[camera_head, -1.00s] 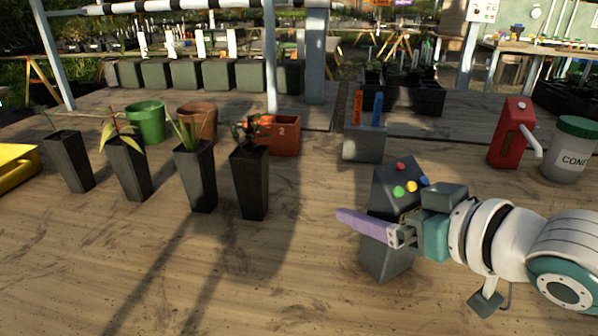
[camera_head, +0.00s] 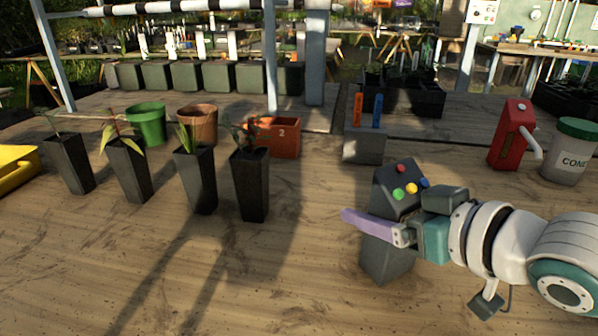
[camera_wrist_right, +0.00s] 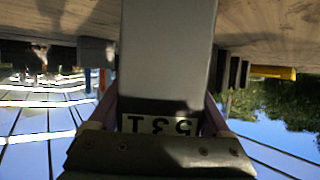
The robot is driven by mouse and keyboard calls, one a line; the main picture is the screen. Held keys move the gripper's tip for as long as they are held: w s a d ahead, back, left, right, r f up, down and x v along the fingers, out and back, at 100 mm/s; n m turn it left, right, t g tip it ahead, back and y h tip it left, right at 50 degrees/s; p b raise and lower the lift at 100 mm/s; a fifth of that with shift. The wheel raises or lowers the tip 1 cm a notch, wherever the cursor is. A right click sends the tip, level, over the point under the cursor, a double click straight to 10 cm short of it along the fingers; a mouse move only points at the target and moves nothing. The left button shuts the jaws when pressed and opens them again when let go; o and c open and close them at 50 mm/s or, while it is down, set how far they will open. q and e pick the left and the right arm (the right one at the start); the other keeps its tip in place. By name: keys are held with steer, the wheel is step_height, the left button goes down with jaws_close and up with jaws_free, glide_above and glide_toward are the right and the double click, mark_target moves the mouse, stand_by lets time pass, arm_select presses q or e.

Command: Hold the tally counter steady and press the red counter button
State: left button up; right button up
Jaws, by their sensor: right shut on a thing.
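The tally counter (camera_head: 388,257) is a dark grey upright block on the wooden bench, right of centre in the head view. Its sloped top carries a red button (camera_head: 401,168), a green button (camera_head: 398,194), a yellow one and a blue one. My right gripper (camera_head: 376,225) comes in from the right and is shut around the counter's body, one lilac finger across its near face. In the right wrist view the counter (camera_wrist_right: 168,50) stands between both fingers, with a label of upside-down characters low on it. Nothing touches the red button. My left gripper is not in view.
Tall black plant pots (camera_head: 252,186) stand on the left, with green (camera_head: 147,123) and brown pots behind. A grey holder (camera_head: 364,147) with orange and blue sticks is behind the counter. A red can (camera_head: 508,135) and a lidded tub (camera_head: 570,160) stand right. The bench's front middle is clear.

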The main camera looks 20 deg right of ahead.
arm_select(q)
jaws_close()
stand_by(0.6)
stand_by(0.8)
